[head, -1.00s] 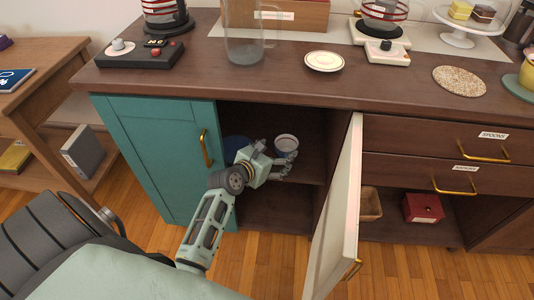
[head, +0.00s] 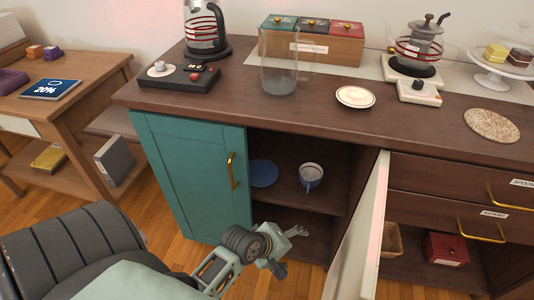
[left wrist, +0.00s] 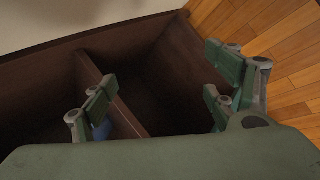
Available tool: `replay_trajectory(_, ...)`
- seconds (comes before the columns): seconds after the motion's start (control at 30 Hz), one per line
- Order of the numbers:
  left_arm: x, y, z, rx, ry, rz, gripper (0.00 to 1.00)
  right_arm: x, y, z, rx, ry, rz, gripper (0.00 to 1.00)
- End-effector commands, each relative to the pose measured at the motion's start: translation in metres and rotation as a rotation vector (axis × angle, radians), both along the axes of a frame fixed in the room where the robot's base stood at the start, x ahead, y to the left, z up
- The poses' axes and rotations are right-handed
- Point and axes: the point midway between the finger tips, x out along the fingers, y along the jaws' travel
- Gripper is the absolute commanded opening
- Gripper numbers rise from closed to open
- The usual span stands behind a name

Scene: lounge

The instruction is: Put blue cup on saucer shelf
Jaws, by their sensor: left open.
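My left gripper (head: 297,240) is open and empty, in front of the cabinet and below the cup in the head view. In the left wrist view its two fingers (left wrist: 163,100) are spread wide with nothing between them. A small blue patch shows behind one finger there; I cannot tell what it is. My right gripper is not in view.
The white cabinet door (head: 362,240) stands open to the right of the gripper. The teal door (head: 190,175) is shut on the left. The countertop above holds a glass pitcher (head: 279,65) and a white saucer (head: 355,97). A red box (head: 446,249) sits lower right.

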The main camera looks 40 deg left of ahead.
Motion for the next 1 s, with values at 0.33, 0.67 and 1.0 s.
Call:
replay_trajectory(0.33,-0.114,-0.024,-0.041,0.662,0.161,-1.025,0.79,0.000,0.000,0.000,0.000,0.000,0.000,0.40)
replay_trajectory(0.67,-0.139,-0.024,-0.045,0.780,0.189,-1.289,0.79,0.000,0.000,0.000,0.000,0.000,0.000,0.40)
replay_trajectory(1.0,-0.138,-0.024,-0.045,0.778,0.187,-1.284,0.79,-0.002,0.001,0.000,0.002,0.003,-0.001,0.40)
